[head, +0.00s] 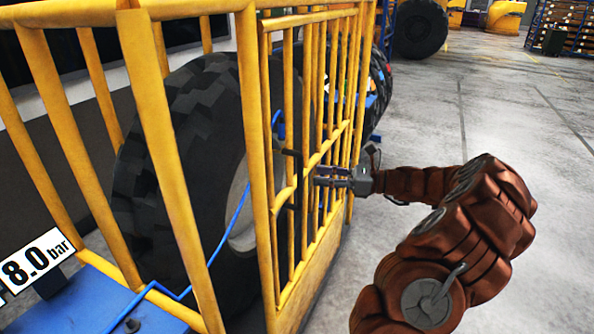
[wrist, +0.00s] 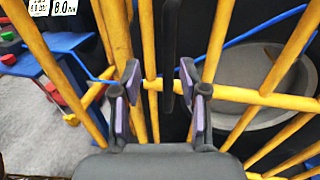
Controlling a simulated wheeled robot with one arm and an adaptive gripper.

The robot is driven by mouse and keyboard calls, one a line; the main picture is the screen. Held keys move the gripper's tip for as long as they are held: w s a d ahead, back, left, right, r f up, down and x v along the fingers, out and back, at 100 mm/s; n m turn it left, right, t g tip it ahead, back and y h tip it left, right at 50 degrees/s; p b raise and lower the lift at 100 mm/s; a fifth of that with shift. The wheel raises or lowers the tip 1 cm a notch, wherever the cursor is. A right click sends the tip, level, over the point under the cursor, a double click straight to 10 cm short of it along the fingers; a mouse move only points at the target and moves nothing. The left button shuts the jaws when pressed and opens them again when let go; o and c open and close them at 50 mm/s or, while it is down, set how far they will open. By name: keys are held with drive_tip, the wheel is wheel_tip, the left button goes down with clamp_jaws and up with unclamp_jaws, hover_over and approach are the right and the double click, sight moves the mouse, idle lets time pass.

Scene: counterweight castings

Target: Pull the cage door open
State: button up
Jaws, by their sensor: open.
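The yellow barred cage door (head: 308,250) stands upright on the right side of the cage and looks in line with its frame. A dark vertical handle (head: 290,190) is on the door's bars near its near edge. My gripper (head: 318,182) is at the door's outer face at mid height, pointing at the handle. In the wrist view, my gripper (wrist: 160,85) is open, with one finger on each side of the dark upright handle (wrist: 169,45). The handle looks nearer the right finger. I cannot tell whether either finger touches it.
A large black tyre (head: 185,150) stands inside the yellow cage (head: 165,140), with a blue hose (head: 228,232) across it. A blue stand (head: 95,305) with an "8.0 bar" sign (head: 35,265) is at lower left. The grey floor (head: 440,110) outside the door is clear.

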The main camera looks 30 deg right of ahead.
drive_tip(key=p+x, duration=0.1)
drive_tip(key=x, duration=0.5)
drive_tip(key=shift+w+m+t, duration=0.3)
drive_tip(key=shift+w, duration=0.35)
drive_tip(key=shift+d, duration=0.2)
clamp_jaws()
drive_tip(key=shift+p, duration=0.3)
